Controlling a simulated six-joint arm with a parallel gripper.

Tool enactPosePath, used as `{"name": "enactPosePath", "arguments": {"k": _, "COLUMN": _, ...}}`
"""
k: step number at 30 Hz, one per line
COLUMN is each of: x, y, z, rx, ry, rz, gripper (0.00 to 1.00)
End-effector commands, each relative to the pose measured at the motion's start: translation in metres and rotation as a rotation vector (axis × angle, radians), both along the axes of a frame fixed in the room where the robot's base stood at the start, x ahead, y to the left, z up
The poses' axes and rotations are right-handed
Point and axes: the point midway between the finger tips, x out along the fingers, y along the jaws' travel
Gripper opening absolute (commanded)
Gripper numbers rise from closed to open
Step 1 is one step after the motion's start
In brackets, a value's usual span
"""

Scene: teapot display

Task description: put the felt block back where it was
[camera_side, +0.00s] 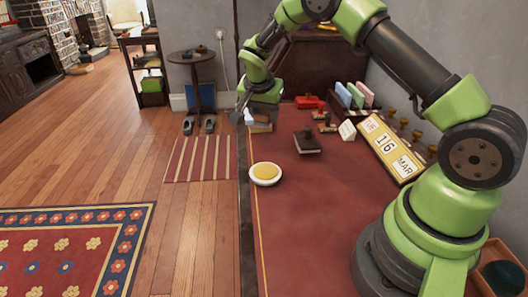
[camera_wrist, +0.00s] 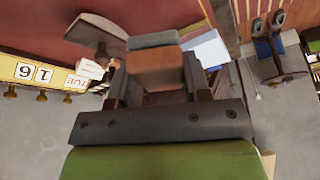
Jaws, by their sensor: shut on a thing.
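The felt block, orange-brown wood (camera_wrist: 155,70) with a grey felt layer (camera_wrist: 152,40), is between the two fingers of my gripper (camera_wrist: 152,85) in the wrist view. My gripper is shut on it. In the side view my gripper (camera_side: 261,103) points down at the far left part of the red desk top, and the block (camera_side: 260,127) shows small below the fingers. I cannot tell whether the block touches the desk. A pale blue-white item (camera_wrist: 206,48) lies close beside it, partly hidden.
A dark blotter-like piece (camera_side: 308,144) stands on the desk right of my gripper. A yellow-filled white dish (camera_side: 265,174) is nearer. A calendar (camera_side: 387,146), a small white card (camera_side: 347,130), coloured upright folders (camera_side: 354,95) and a red item (camera_side: 308,102) are to the right. The desk's front middle is bare.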

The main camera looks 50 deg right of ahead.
Motion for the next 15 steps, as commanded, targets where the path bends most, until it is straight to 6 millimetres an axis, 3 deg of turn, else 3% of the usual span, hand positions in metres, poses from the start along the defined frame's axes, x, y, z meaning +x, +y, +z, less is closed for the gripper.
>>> {"name": "enactPosePath", "arguments": {"k": 3, "x": 0.003, "y": 0.000, "z": -0.006, "rx": 0.001, "ry": 0.003, "rz": 0.046, "gripper": 0.18}}
{"name": "enactPosePath", "arguments": {"k": 9, "x": 0.003, "y": 0.000, "z": -0.043, "rx": 0.001, "ry": 0.006, "rz": 0.053, "gripper": 0.18}}
{"name": "enactPosePath", "arguments": {"k": 15, "x": 0.003, "y": 0.000, "z": -0.065, "rx": 0.000, "ry": 0.004, "rz": 0.051, "gripper": 0.18}}
